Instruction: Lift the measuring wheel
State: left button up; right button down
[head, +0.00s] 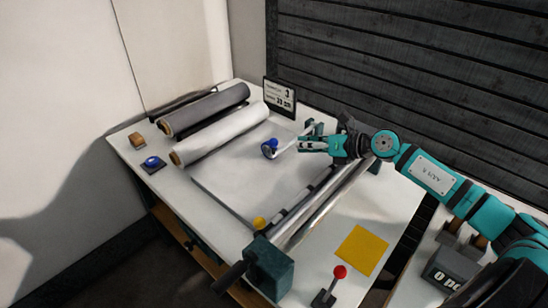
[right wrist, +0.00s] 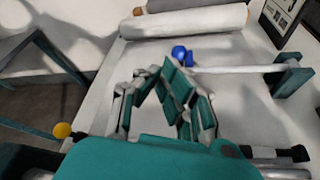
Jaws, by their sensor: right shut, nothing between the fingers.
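The measuring wheel (head: 269,149) is blue and sits at the end of a thin pale arm, over the white sheet on the table. In the right wrist view the wheel (right wrist: 181,54) lies just beyond the fingertips, and its pale rod runs right to a teal bracket (right wrist: 290,76). My right gripper (head: 301,144) is shut and empty, close to the wheel's arm in the head view. In the right wrist view the gripper (right wrist: 165,66) has its fingers together; I cannot tell whether they touch the wheel or rod. My left gripper is not in view.
A grey roll (head: 207,109) and a white roll (head: 222,133) lie at the back left. A display sign (head: 279,97) stands behind. Metal rollers (head: 318,208) cross the table. A yellow square (head: 361,250), a red-knobbed lever (head: 339,272) and a blue button (head: 151,162) are nearby.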

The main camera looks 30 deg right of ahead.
jog(key=w+a+f+b, duration=0.1)
jog(key=w+f, duration=0.1)
jog(key=w+a+f+b, duration=0.1)
jog(key=w+f, duration=0.2)
jog(key=w+a+f, duration=0.2)
jog(key=f, duration=0.1)
jog(key=shift+w+f+b, duration=0.1)
jog(key=shift+w+b, duration=0.2)
jog(key=shift+b, duration=0.1)
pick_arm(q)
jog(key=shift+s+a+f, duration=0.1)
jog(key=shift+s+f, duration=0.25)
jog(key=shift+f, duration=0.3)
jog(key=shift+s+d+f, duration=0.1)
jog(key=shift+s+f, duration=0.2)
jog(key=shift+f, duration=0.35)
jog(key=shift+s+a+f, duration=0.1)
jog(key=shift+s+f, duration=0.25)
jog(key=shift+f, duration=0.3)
pick_arm(e)
jog(key=shift+w+a+f, duration=0.25)
jog(key=shift+w+f, duration=0.05)
jog(key=shift+w, duration=0.2)
